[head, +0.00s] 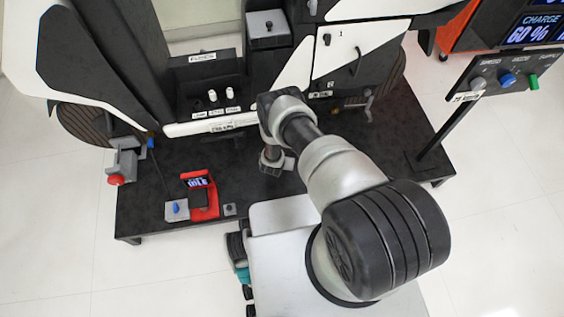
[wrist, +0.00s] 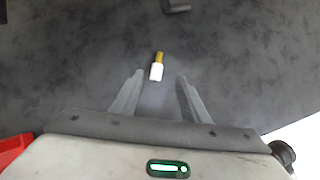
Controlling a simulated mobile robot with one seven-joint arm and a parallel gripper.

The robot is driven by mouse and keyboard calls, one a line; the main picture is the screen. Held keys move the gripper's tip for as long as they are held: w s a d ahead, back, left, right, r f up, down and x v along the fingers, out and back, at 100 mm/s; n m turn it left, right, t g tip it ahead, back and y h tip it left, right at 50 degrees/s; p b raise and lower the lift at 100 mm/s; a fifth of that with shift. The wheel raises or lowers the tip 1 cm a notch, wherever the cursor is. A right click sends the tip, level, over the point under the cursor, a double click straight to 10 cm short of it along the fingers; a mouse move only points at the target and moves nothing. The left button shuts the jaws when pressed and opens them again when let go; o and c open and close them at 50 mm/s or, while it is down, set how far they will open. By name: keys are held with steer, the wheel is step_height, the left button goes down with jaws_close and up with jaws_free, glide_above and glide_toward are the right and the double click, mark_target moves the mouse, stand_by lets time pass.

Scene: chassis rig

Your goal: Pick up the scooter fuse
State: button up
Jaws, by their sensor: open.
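A small white cylinder with a gold end, which looks like the fuse (wrist: 157,67), lies on the dark surface in the wrist view. My gripper (wrist: 159,77) is open, with its two grey fingers pointing towards the fuse. The fuse is just beyond the fingertips, roughly centred between them, and nothing is held. In the head view my gripper (head: 276,165) is low over the dark platform. I cannot make out this fuse there; the arm or gripper may hide it.
A red device with a lit screen (head: 199,194) and a grey box with a blue knob (head: 176,209) stand on the platform (head: 150,186) at left. White pegs (head: 212,96) stand in the chassis behind. A post with a control panel (head: 508,81) is at right.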

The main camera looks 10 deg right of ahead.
steer(key=b+x, duration=0.1)
steer(key=x, duration=0.2)
steer(key=shift+w+f, duration=0.15)
steer(key=shift+f, duration=0.15)
steer(key=b+x, duration=0.3)
steer(key=x, duration=0.1)
steer(key=shift+a+f+b, duration=0.25)
steer(key=shift+a+b, duration=0.05)
steer(key=shift+b, duration=0.05)
steer(key=shift+w+d+f+b, duration=0.15)
steer(key=shift+w+f+b, duration=0.1)
steer(key=shift+f+b, duration=0.15)
steer(key=shift+r, duration=0.1)
steer(key=shift+c, duration=0.5)
jaws_close()
